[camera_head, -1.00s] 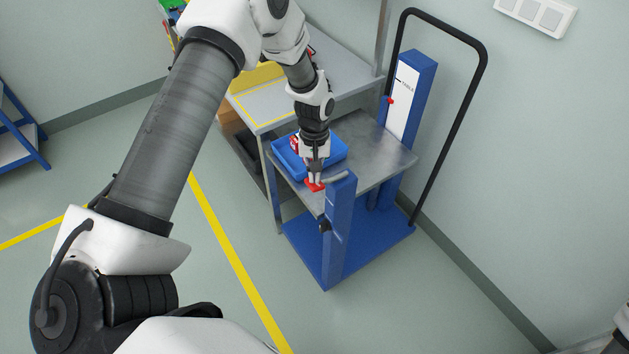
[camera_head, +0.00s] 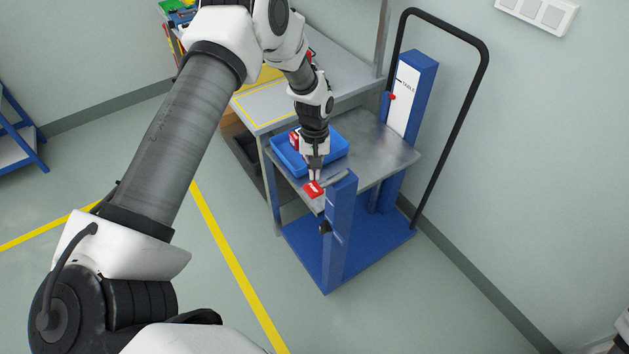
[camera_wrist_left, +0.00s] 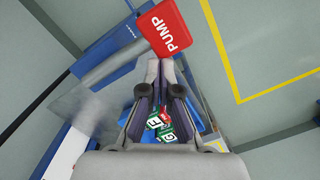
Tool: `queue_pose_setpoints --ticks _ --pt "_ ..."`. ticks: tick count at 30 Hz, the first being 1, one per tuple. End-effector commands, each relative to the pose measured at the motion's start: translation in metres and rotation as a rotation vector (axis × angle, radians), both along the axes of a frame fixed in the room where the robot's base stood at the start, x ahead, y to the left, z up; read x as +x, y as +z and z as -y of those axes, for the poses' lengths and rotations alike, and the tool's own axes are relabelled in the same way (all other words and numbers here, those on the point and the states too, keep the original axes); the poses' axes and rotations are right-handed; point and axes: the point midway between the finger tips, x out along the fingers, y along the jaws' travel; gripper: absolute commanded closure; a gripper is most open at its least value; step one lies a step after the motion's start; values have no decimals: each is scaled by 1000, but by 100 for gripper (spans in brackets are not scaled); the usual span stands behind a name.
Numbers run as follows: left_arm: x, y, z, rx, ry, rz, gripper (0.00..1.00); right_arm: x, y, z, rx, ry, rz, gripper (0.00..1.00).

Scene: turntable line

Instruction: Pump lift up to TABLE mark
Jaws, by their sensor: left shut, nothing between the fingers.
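The lift is a blue cart with a grey metal platform (camera_head: 385,150). Its blue column carries a white plate (camera_head: 405,105) with a dark line and the TABLE mark (camera_head: 408,85) near the top. A red pointer (camera_head: 391,97) at the plate's left edge sits a little below that line. The red PUMP pad (camera_head: 313,189) is at the end of a grey lever by the front blue post; it shows large in the left wrist view (camera_wrist_left: 165,28). My left gripper (camera_head: 315,178) is shut and empty, its tips right at the pad's edge; I cannot tell whether they touch. My right gripper is out of view.
A blue bin (camera_head: 338,147) stands on the platform, holding red and green items seen in the wrist view. A grey table (camera_head: 345,75) with a yellow outline adjoins behind. A black handle (camera_head: 463,110) rises at the right near the wall.

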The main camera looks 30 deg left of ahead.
Motion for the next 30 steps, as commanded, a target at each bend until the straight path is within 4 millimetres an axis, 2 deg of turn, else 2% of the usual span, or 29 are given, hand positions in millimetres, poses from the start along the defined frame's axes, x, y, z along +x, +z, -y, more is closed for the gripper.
queue_pose_setpoints --ticks 8,11,14,24,30 --pt "0 0 -1 0 0 0 100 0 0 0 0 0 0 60" --pt "1 7 -1 0 0 0 100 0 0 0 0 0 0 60" --pt "3 22 -2 -1 0 3 100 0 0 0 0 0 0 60" --pt "9 99 -6 -1 0 2 100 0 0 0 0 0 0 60" --pt "10 118 -7 0 0 0 100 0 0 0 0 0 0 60"
